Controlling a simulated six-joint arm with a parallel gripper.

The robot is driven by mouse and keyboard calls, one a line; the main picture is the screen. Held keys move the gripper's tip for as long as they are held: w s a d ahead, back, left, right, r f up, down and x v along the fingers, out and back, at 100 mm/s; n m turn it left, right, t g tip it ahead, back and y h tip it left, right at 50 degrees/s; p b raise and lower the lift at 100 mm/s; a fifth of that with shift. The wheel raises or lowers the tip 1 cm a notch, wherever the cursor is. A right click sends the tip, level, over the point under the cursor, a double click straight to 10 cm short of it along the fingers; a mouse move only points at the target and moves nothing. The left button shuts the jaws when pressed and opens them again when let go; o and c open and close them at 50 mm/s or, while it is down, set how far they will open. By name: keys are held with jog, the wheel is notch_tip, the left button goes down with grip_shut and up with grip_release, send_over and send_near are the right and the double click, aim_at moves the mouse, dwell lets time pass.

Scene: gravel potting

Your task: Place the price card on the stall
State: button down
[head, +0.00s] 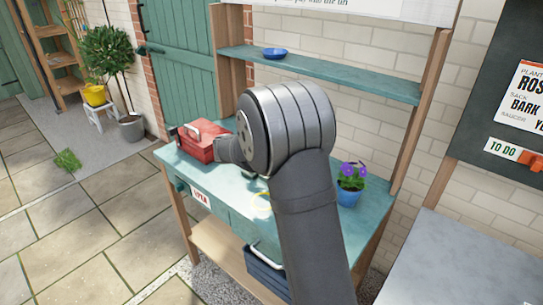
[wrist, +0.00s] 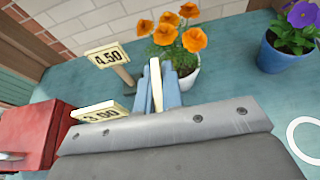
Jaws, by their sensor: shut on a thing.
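In the wrist view my gripper (wrist: 164,80) is shut on a thin cream slab (wrist: 156,88), seen edge-on between the blue-grey fingers. It looks like a price card, but its face is hidden. A card reading 4.50 (wrist: 108,57) stands on a wooden stake behind and left of the fingers. A card reading 3.00 (wrist: 100,112) is nearer, partly cut off by the gripper body. The stall's teal top (head: 222,178) lies below; it also shows in the wrist view (wrist: 245,90). In the head view my arm hides the gripper and these cards.
Orange flowers in a white pot (wrist: 186,80) stand just behind the fingers. A blue pot of purple flowers (head: 350,190) stands right. A red toolbox (head: 203,140) sits at the left. A pale ring (head: 261,205) marks the top near its front. A shelf (head: 330,75) spans above the back.

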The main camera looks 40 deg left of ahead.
jog(key=shift+s+a+f, duration=0.1)
jog(key=shift+a+f, duration=0.1)
jog(key=shift+f, duration=0.9)
jog(key=shift+s+a+f, duration=0.1)
jog(key=shift+a+f, duration=0.05)
jog(key=shift+f, duration=0.95)
jog(key=shift+f, duration=0.2)
jog(key=c, duration=1.6)
grip_release()
jog(key=shift+o, duration=0.2)
jog(key=shift+r, duration=0.1)
